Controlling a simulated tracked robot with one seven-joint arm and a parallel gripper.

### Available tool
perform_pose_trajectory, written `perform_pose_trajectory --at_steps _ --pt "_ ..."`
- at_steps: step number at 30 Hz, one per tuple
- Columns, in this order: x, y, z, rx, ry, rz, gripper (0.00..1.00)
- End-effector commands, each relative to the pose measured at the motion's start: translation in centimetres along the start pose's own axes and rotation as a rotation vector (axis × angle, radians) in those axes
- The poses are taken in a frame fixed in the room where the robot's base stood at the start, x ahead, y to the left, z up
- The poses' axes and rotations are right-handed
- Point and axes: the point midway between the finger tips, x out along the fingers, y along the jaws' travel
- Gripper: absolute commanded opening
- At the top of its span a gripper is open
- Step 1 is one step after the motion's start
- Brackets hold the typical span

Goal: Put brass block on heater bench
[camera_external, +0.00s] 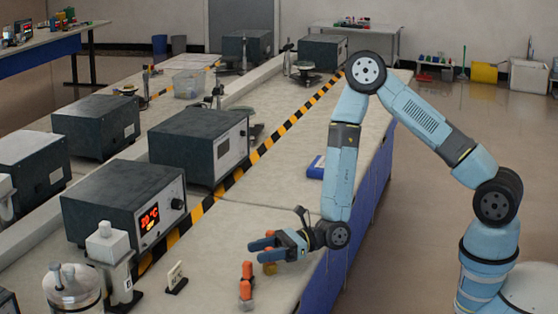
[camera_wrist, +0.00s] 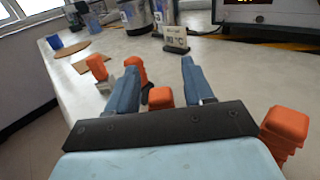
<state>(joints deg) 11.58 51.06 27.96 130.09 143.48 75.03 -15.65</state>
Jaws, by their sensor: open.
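My gripper (camera_external: 262,249) is open and low over the near end of the pale worktop, its fingers pointing left. A small brass-yellow block (camera_external: 269,268) stands just below the fingers and is partly hidden by them. In the wrist view an orange top (camera_wrist: 160,97) shows between my open fingers (camera_wrist: 159,64), close to the palm; its lower part is hidden, and I cannot tell whether the fingers touch it. A dark box with a lit red display (camera_external: 151,218) stands to the left; I cannot tell which surface is the heater bench.
Orange-topped blocks (camera_external: 246,290) stand close by; another (camera_wrist: 284,127) is at right in the wrist view. A small sign (camera_external: 175,278) stands near the dark box. A blue item (camera_external: 316,167) lies farther back. Striped tape (camera_external: 262,151) runs along the worktop.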

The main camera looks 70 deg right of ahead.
Motion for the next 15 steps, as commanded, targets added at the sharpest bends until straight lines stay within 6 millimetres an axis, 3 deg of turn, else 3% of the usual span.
perform_pose_trajectory --at_steps 7,15 --pt "-1.5 -0.1 0.1 0.000 0.002 -0.001 0.52" --pt "-6.7 -0.1 0.2 0.000 0.002 -0.003 0.52"
